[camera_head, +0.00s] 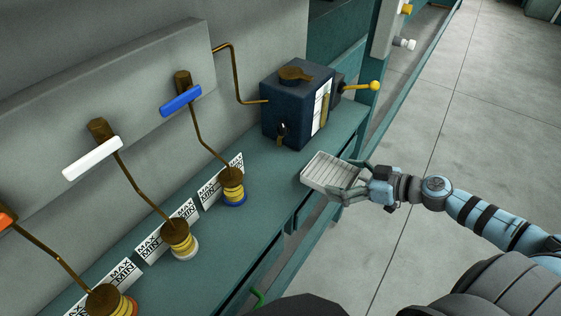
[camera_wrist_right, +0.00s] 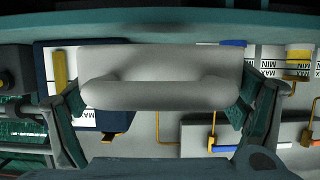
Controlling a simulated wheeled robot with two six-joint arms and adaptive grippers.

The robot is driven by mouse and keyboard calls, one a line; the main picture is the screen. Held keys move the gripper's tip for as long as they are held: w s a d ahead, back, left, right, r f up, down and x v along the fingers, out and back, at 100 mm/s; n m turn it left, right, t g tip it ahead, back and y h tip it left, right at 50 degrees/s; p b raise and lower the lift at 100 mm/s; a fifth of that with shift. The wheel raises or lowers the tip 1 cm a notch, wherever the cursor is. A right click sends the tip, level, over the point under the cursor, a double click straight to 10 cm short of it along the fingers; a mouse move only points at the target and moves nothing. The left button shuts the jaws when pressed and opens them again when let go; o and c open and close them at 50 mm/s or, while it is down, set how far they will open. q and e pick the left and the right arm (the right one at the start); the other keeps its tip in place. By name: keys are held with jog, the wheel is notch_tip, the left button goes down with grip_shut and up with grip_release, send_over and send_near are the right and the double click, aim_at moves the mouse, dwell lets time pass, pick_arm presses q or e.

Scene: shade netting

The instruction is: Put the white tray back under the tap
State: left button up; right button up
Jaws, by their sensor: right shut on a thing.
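The white ribbed tray (camera_head: 330,172) is at the front edge of the green bench in the head view, in front and to the right of the dark blue box. My right gripper (camera_head: 364,183) is shut on its near end. In the right wrist view the tray's rounded white handle (camera_wrist_right: 160,95) lies between the two fingers of my right gripper (camera_wrist_right: 158,104). The tray looks about level; I cannot tell whether it touches the bench. A small tap (camera_head: 283,129) is on the front of the dark blue box (camera_head: 284,107). My left gripper is not in view.
The green bench (camera_head: 262,196) has bare surface before the box. Several yellow spools (camera_head: 233,186) with MAX/MIN cards stand to the left, with brown pipes above. A yellow-knobbed lever (camera_head: 372,86) sticks out right of the box. Open floor (camera_head: 440,130) lies to the right.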

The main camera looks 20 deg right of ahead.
jog(key=b+x, duration=0.2)
jog(key=b, duration=0.2)
jog(key=shift+a+f+b, duration=0.2)
jog(key=shift+f+b, duration=0.05)
jog(key=shift+b, duration=0.1)
jog(key=w+a+b, duration=0.1)
jog(key=w+a+r+b, duration=0.1)
jog(key=b, duration=0.1)
jog(key=shift+w, duration=0.35)
send_over(287, 168)
jog(key=shift+s+r+p, duration=0.1)
jog(key=shift+s+p, duration=0.1)
jog(key=shift+p, duration=0.25)
jog(key=shift+w+a, duration=0.15)
jog(key=shift+w, duration=0.05)
notch_tip(287, 168, down, 4)
jog(key=b, duration=0.3)
jog(key=shift+r, duration=0.25)
jog(key=shift+f, duration=0.1)
jog(key=o, duration=1)
jog(key=shift+c, duration=0.2)
